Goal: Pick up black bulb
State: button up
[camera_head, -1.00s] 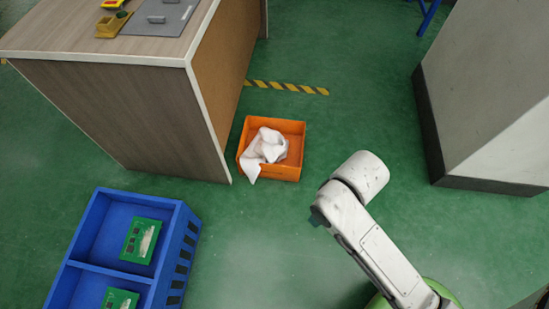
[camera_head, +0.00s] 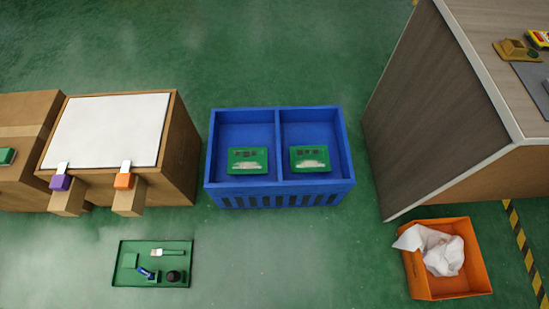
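A small round black object, which looks like the black bulb (camera_head: 173,276), sits at the right end of a dark green tray (camera_head: 124,271) on the floor at the lower left. A brush (camera_head: 168,252) with a pale head, a small blue item (camera_head: 146,273) and a green square piece (camera_head: 130,260) lie in the same tray. My gripper is not in this view, so what it holds is hidden.
A blue two-part crate (camera_head: 280,114) holds two green boards. A wooden box (camera_head: 184,150) with a white top and purple and orange levers stands left. A wood-sided bench (camera_head: 430,110) and an orange bin (camera_head: 462,288) with white cloth stand right. Green floor lies clear between tray and bin.

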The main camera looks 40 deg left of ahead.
aim_at(173, 276)
jog(key=u, duration=1.45)
jog(key=k+j+u, duration=0.1)
jog(key=k, duration=0.35)
jog(key=k+j+u, duration=0.1)
jog(key=k+j, duration=0.15)
jog(key=k, duration=0.2)
jog(key=k+j+u, duration=0.1)
jog(key=k+j, duration=0.15)
jog(key=k, duration=0.2)
